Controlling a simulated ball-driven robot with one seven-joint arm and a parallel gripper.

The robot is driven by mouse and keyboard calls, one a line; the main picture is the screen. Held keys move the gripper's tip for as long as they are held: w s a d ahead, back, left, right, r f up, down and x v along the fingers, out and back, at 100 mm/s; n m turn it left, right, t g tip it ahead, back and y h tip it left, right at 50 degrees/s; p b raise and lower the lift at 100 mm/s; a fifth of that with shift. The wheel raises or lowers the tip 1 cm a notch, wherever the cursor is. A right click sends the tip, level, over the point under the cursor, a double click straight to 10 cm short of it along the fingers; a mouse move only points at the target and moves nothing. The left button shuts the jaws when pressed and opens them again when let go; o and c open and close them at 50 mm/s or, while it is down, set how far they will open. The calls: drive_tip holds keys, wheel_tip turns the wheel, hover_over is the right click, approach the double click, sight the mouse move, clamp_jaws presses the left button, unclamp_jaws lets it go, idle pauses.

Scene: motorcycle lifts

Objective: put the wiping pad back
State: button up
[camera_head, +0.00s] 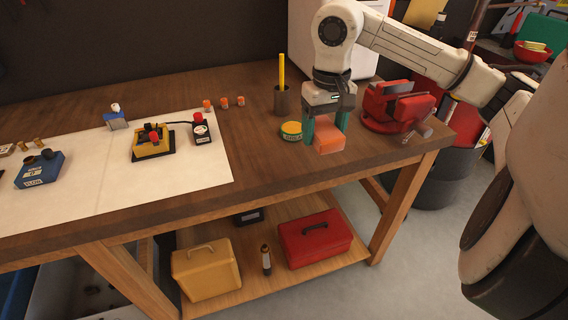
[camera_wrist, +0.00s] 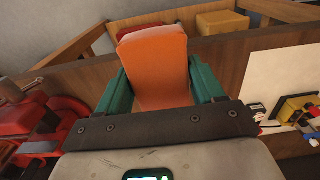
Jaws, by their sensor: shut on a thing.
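The orange wiping pad (camera_head: 328,139) is between the green fingers of my gripper (camera_head: 326,131), near the front right edge of the wooden workbench (camera_head: 262,160). In the wrist view the orange pad (camera_wrist: 155,62) fills the space between the two green fingers of my gripper (camera_wrist: 160,88). My gripper is shut on the pad. I cannot tell whether the pad touches the bench top or hangs just above it.
A red vise (camera_head: 398,106) stands close to the right of my gripper. A green-and-yellow tin (camera_head: 291,131) and a cup with a yellow pencil (camera_head: 282,100) are at its left. A white sheet (camera_head: 205,165) bears several small devices. Toolboxes, one red (camera_head: 314,238), stand on the lower shelf.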

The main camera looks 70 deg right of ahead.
drive_tip(key=shift+s+a, duration=0.15)
drive_tip(key=shift+s, duration=0.9)
drive_tip(key=w+d+f+p, duration=0.3)
drive_tip(key=w+d+f, duration=0.1)
drive_tip(key=w, duration=0.4)
drive_tip(key=p, duration=0.1)
hover_over(290, 157)
wheel_tip(290, 157, down, 6)
drive_tip(key=shift+a+r, duration=0.1)
drive_tip(key=shift+r, duration=0.1)
wheel_tip(290, 157, down, 3)
drive_tip(key=shift+r+p, duration=0.2)
drive_tip(key=shift+p, duration=0.7)
drive_tip(key=shift+f, duration=0.35)
drive_tip(key=shift+f+b, duration=0.2)
drive_tip(key=shift+b, duration=0.1)
drive_tip(key=o, duration=1.2)
drive_tip(key=shift+r, duration=0.1)
drive_tip(key=shift+r, duration=0.1)
